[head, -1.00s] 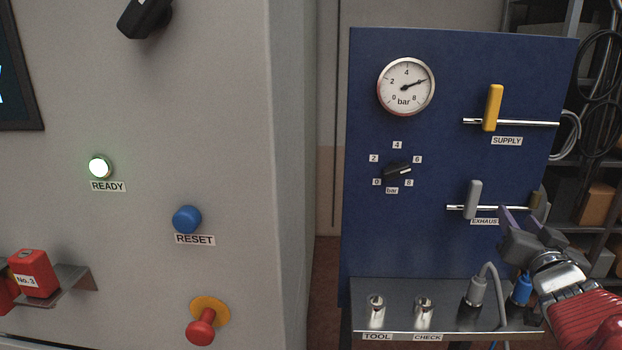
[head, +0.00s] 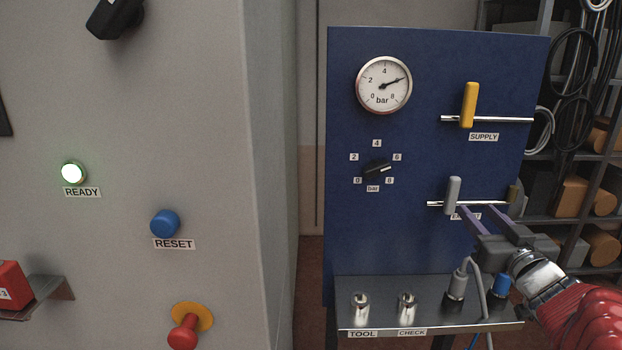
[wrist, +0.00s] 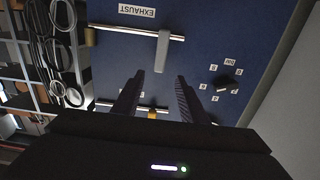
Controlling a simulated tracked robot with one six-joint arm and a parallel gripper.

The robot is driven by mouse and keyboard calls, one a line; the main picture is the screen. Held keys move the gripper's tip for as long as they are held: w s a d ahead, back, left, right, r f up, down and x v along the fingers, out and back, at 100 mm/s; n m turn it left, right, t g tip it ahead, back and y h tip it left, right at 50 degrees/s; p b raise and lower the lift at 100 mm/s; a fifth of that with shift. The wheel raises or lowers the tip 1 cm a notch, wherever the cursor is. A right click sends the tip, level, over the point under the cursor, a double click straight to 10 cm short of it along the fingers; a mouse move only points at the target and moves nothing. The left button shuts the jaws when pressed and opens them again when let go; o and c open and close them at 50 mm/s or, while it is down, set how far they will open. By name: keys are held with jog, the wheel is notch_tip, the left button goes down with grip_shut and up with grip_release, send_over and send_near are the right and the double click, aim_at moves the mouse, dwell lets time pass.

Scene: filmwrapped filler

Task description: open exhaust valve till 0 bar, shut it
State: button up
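The grey exhaust valve handle (head: 453,195) stands upright, across its horizontal pipe (head: 483,203) on the blue panel. The EXHAUST label is partly hidden behind my fingers. My gripper (head: 477,208) is open and empty, just right of the handle in the head view. In the wrist view, which is upside down, the handle (wrist: 162,51) lies ahead, between the lines of my two spread fingers (wrist: 158,80), apparently not touched. The pressure gauge (head: 384,85) needle points to about 6 bar. The yellow supply handle (head: 469,104) also stands across its pipe.
A black selector knob (head: 377,169) sits left of the exhaust valve. Below, a metal shelf (head: 432,322) carries TOOL and CHECK fittings and grey and blue plugs with a cable. A grey cabinet (head: 225,120) stands left; shelving with hoses is at right.

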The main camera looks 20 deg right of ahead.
aim_at(455, 189)
jog(key=x, duration=1.2)
jog(key=shift+f, duration=0.1)
grip_shut()
dwell(0.5)
